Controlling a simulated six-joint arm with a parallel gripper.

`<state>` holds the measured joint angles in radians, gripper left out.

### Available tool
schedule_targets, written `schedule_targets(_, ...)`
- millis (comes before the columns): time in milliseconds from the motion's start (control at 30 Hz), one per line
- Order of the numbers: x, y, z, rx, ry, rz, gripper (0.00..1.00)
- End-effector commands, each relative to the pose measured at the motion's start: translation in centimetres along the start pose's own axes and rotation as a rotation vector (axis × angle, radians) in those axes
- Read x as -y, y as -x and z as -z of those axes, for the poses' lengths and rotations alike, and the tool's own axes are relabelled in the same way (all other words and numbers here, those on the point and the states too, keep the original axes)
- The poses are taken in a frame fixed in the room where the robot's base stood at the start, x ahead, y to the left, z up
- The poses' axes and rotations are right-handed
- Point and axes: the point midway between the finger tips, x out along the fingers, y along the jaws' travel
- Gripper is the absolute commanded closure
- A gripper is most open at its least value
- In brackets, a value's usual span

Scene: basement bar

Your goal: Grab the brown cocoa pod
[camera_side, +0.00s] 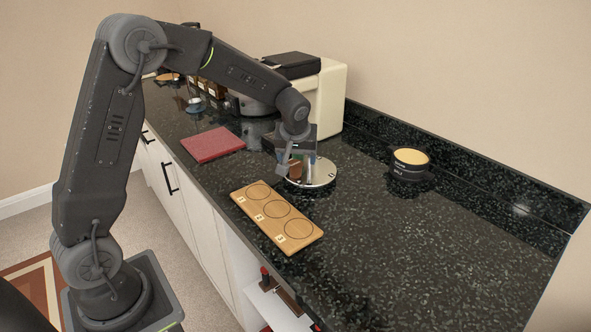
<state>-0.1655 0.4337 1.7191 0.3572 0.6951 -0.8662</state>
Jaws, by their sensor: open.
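My gripper (290,172) hangs low over a round silvery plate (325,180) on the dark counter. It is open. A small brown shape (296,168) shows between or just behind the fingers, over the plate. It may be the brown cocoa pod, but it is small and partly hidden by the gripper. I cannot tell whether the fingers touch it.
A wooden board (262,228) with three marked circles lies in front of the plate. A red mat (212,145) is left. A black round tin (409,164) with a tan top stands right. A cream machine (332,95) stands behind.

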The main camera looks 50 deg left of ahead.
Motion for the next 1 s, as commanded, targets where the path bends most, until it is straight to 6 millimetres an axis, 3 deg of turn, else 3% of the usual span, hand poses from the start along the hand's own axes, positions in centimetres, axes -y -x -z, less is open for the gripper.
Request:
schedule_targets(300, 0.6, -4.3, -0.1, 0.003, 0.000, 0.001, 0.28)
schedule_targets(600, 0.6, -4.7, 0.0, 0.002, -0.001, -0.001, 0.29)
schedule_targets(1000, 0.6, -4.6, -0.1, 0.002, -0.001, -0.001, 0.67)
